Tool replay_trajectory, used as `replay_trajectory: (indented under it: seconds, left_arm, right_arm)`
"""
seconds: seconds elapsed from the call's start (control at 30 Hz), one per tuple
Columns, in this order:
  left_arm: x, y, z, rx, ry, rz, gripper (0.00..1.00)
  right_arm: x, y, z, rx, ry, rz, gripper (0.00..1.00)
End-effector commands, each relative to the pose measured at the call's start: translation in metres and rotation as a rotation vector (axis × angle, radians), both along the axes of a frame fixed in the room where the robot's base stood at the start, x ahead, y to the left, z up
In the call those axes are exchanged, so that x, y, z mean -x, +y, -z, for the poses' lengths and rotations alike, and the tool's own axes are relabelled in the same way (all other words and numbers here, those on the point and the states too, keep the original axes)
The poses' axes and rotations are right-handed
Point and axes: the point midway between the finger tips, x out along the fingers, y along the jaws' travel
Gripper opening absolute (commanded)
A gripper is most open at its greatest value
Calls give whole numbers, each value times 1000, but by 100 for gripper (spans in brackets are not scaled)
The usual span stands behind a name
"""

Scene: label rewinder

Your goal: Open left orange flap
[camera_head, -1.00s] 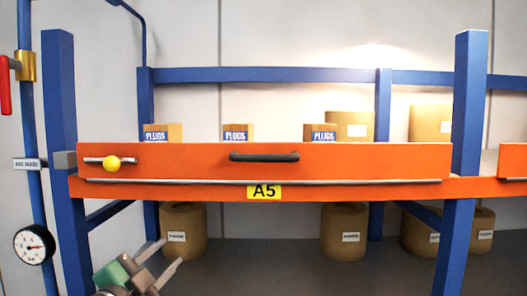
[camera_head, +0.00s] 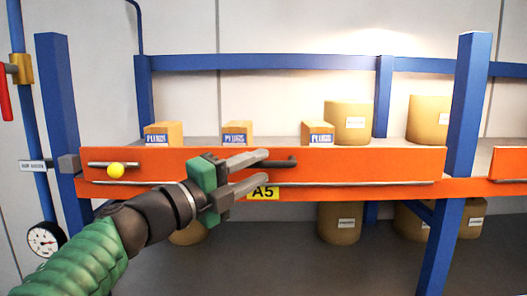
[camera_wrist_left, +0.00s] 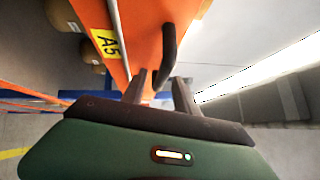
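The left orange flap (camera_head: 370,163) is a long panel across the front of the blue rack and looks upright. Its dark bar handle (camera_head: 287,161) is partly hidden behind my left gripper (camera_head: 269,165). The gripper is open, with one finger above the other in front of the handle. In the left wrist view the handle (camera_wrist_left: 169,50) appears in line with the gap between the fingers (camera_wrist_left: 160,78). I cannot tell whether they touch it. My right gripper is not in view.
Blue posts (camera_head: 455,150) flank the flap. PLUGS boxes (camera_head: 163,133) and brown rolls (camera_head: 347,121) stand on the shelf behind it. A yellow A5 label (camera_head: 263,193) is below. A pressure gauge (camera_head: 44,239) is at the left. Another orange panel (camera_head: 508,163) is at the right.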

Motion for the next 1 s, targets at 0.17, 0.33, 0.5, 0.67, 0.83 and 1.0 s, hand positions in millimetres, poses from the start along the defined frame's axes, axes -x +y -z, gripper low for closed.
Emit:
replay_trajectory:
  seconds: [0.17, 0.33, 0.5, 0.67, 0.83, 1.0]
  left_arm:
    - [-15, -15, -4, 1, 1, 0, 36]
    - [-16, -17, -3, 1, -1, -1, 36]
    - [-16, -17, -3, 1, -1, -1, 28]
    - [-16, -16, -3, 0, 0, -1, 7]
    - [-17, -17, -2, 0, 1, 0, 0]
    - [-17, -17, -1, 0, 3, 0, 0]
  right_arm:
    - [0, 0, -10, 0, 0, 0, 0]
    - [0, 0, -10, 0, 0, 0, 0]
    - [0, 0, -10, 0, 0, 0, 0]
    - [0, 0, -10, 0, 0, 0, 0]
    - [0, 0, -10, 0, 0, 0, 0]
    - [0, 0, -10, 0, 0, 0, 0]
